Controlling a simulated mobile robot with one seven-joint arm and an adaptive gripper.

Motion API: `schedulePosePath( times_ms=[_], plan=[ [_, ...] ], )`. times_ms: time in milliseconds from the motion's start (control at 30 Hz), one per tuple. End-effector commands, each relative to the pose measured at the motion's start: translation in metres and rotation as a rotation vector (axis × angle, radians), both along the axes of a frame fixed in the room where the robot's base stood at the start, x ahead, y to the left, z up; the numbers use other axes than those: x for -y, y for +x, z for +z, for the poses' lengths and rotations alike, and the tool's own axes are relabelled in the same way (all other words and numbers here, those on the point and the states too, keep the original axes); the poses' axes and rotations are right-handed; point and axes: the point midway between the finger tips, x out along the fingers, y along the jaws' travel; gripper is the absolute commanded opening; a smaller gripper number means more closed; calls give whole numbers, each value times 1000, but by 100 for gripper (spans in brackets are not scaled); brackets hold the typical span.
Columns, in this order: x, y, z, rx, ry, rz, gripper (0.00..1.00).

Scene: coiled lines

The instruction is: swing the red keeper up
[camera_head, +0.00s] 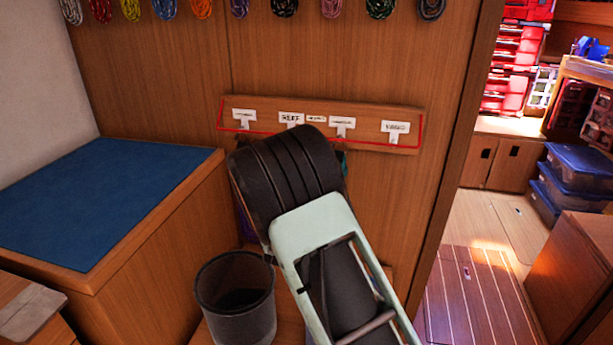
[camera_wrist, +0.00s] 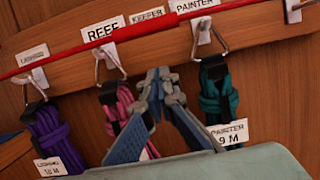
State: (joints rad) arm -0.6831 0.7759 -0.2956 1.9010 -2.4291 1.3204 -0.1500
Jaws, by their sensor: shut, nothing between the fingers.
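The red keeper is a thin red bar (camera_head: 229,129) running low across the front of the wooden hook rail (camera_head: 270,108) and bent up at both ends. In the wrist view the keeper (camera_wrist: 75,50) crosses in front of the rail above the hanging coils. My gripper (camera_wrist: 163,77) is shut and empty, with its tips below the bar, between the pink coil (camera_wrist: 122,100) and the teal coil (camera_wrist: 218,95). A gap shows between tips and bar in the picture; contact cannot be told. In the head view my arm hides the gripper.
A purple coil (camera_wrist: 58,135) hangs on the left hook. Labels mark the hooks, and a small label (camera_wrist: 148,15) reads KEEPER. A dark bin (camera_head: 235,300) stands below, beside a blue-topped counter (camera_head: 100,200). More coils hang high on the wall.

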Motion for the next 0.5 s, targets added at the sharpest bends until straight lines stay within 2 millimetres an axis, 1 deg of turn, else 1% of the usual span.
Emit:
schedulePosePath(
  times_ms=[33, 67, 133, 300, 500],
  plan=[
    [4, 11, 2, 3, 1, -3, 0],
    [5, 17, 3, 2, 0, -3, 0],
    [1, 11, 14, 1, 1, 1, 0],
    [0, 0, 29, 0, 1, -1, 0],
    [-1, -6, 37, 0, 0, 0, 0]
  ],
)
